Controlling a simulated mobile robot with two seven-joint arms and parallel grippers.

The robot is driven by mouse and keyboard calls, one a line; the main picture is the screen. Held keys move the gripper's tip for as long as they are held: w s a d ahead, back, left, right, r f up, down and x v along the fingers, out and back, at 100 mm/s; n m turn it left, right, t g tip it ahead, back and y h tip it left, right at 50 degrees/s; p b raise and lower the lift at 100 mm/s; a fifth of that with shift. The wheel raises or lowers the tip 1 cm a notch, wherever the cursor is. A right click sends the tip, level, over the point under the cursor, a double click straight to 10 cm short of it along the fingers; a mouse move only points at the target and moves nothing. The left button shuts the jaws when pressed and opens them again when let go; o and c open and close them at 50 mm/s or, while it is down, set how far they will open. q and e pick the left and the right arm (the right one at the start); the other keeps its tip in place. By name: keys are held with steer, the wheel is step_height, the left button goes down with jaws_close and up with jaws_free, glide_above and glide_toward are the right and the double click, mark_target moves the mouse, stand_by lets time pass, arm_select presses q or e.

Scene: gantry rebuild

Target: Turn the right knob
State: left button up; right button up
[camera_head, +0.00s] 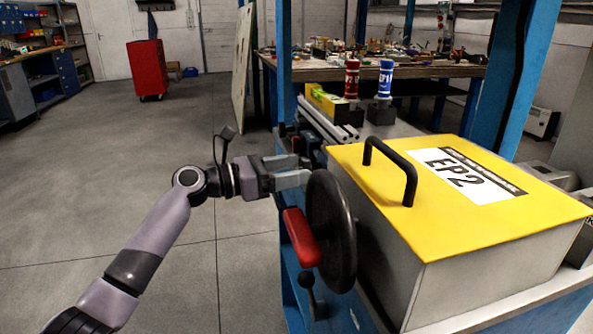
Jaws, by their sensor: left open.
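My left gripper (300,170) comes in from the left. It is open, with its two fingers pointing right, just above and left of a black round disc (333,230). Nothing shows between the fingers, and I cannot tell whether a fingertip touches the disc. The disc stands upright at the left side of a grey box with a yellow lid (440,228), marked EP2. I cannot tell which of these is the right knob. My right gripper is not in view.
A black bar handle (390,160) rises from the lid. Blue posts (515,80) frame the bench. The floor at left is clear; a red cabinet (147,70) stands far back.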

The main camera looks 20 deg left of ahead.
arm_select(q)
steer(key=shift+w+d, duration=0.45)
steer(key=shift+d, duration=0.1)
steer(key=c, duration=1.1)
steer(key=shift+o, duration=0.2)
steer(key=shift+f+m, duration=0.1)
steer(key=shift+m, duration=2)
steer(key=o, duration=1.1)
steer(key=shift+c, duration=0.2)
